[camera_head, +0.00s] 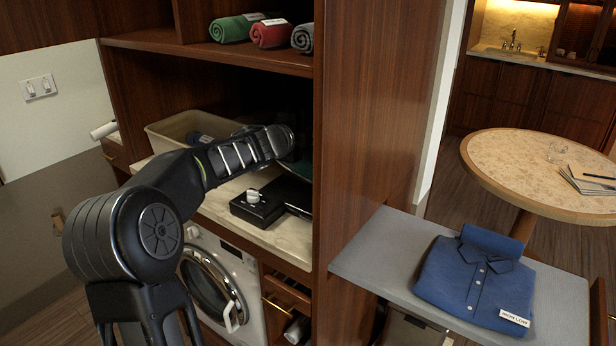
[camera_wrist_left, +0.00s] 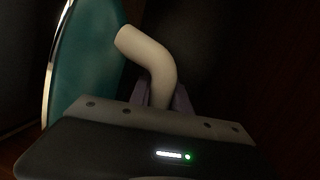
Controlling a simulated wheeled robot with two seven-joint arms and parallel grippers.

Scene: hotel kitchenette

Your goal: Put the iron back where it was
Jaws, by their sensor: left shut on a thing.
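The iron shows in the left wrist view with a teal body (camera_wrist_left: 92,62), a bright metal soleplate edge at the left and a cream handle (camera_wrist_left: 150,58). It stands on edge, with the soleplate upright. My left gripper (camera_wrist_left: 176,98) is shut on the handle. In the head view my left arm reaches into the dark niche above the counter and hides the gripper and most of the iron; a dark teal sliver of the iron (camera_head: 301,167) shows beside my wrist. I cannot tell if the iron touches anything. My right gripper is not in view.
A black device with a light knob (camera_head: 257,207) lies on the pale counter (camera_head: 222,202) below my wrist. A beige bin (camera_head: 170,131) stands at the left. A wooden side panel (camera_head: 365,95) bounds the niche at the right. A folded blue shirt (camera_head: 476,282) lies on a grey board (camera_head: 375,254).

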